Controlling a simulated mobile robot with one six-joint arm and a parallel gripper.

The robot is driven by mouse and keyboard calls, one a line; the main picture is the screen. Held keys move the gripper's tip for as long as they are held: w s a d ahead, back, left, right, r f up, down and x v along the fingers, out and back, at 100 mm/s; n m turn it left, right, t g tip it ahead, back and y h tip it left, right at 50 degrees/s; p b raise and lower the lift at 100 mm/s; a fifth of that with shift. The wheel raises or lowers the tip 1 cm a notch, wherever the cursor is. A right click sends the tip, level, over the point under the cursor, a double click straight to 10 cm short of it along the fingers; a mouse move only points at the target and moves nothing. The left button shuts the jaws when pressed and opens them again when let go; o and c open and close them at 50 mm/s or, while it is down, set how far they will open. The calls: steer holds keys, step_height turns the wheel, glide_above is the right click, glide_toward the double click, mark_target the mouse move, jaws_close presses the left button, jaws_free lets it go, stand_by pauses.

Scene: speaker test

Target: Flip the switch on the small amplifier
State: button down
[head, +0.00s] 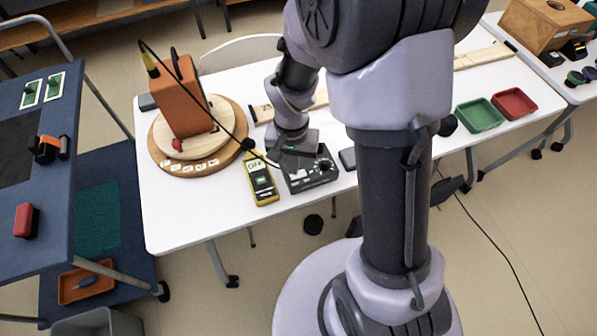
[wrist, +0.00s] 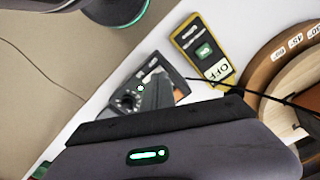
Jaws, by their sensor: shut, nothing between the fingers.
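The small amplifier (head: 318,178) is a dark box with a knob and pale markings on its face, lying on the white table. It also shows in the wrist view (wrist: 128,98), with a round knob and a small green spot. My gripper (head: 297,158) is shut and empty, low over the amplifier's far left part. In the wrist view the grey fingers (wrist: 163,92) cover part of the amplifier. Whether they touch it I cannot tell. The switch cannot be made out clearly, nor its position.
A yellow meter (head: 262,181) reading OFF lies close left of the amplifier. An orange speaker (head: 181,95) stands on a wooden turntable (head: 160,158), with a black cable running towards the amplifier. Green (head: 480,115) and red (head: 514,103) trays are at the right.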

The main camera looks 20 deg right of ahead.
steer(key=shift+f+b, duration=0.8)
steer(key=shift+f, duration=0.15)
stand_by(0.4)
step_height(320, 180, up, 7)
steer(key=p, duration=0.6)
steer(key=shift+r, duration=0.15)
steer(key=s+a+r+t, duration=0.1)
steer(key=s+r+t, duration=0.1)
steer(key=s+r, duration=0.2)
steer(key=s+a+r+n+t+y, duration=0.1)
steer(key=s+r, duration=0.3)
steer(key=r, duration=0.6)
steer(key=s+a+r+t+y, duration=0.1)
steer(key=s+a+r+t, duration=0.1)
steer(key=s+r, duration=0.3)
step_height(320, 180, up, 3)
steer(key=shift+f+n+t, duration=0.2)
steer(key=shift+n+t, duration=0.1)
steer(key=shift+t, duration=0.1)
steer(key=shift+w, duration=0.1)
